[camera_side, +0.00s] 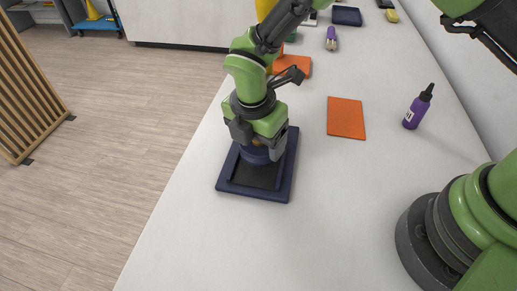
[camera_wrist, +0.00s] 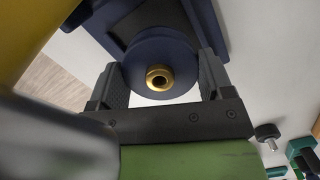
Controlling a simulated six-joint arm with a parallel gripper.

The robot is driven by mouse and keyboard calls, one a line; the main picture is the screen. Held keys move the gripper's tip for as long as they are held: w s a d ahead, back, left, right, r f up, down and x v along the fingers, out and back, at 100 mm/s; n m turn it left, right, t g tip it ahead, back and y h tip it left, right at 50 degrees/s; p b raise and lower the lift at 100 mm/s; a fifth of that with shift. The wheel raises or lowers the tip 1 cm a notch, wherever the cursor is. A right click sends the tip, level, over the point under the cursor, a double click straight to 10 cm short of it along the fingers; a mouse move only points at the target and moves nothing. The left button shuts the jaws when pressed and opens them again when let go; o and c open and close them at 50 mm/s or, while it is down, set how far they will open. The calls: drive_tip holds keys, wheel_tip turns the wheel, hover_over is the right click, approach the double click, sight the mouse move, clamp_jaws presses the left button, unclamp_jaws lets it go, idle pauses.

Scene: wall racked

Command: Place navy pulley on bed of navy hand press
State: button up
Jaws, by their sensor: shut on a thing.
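The navy pulley (camera_wrist: 135,62) is a round disc with a brass hub at its centre. My gripper (camera_wrist: 160,78) is shut on it, one finger on each side of the rim. In the side view my gripper (camera_side: 260,146) points down and the pulley (camera_side: 254,155) shows just below it, partly hidden by the fingers. The navy hand press (camera_side: 225,187) has a raised navy rim around a dark bed (camera_side: 262,178). The pulley is over the rear part of the bed. I cannot tell whether it touches the bed.
Another orange piece (camera_side: 297,66) and a small purple bottle (camera_side: 331,39) are farther back. The white table is clear in front of the press.

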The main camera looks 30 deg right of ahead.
sight(257, 143)
drive_tip(key=shift+f, duration=1.45)
drive_tip(key=shift+f, duration=0.15)
drive_tip(key=o, duration=1.2)
drive_tip(key=r, duration=0.4)
drive_tip(key=a+r, duration=0.1)
drive_tip(key=r, duration=0.7)
drive_tip(key=shift+s+a+r, duration=0.1)
drive_tip(key=shift+s+a, duration=0.25)
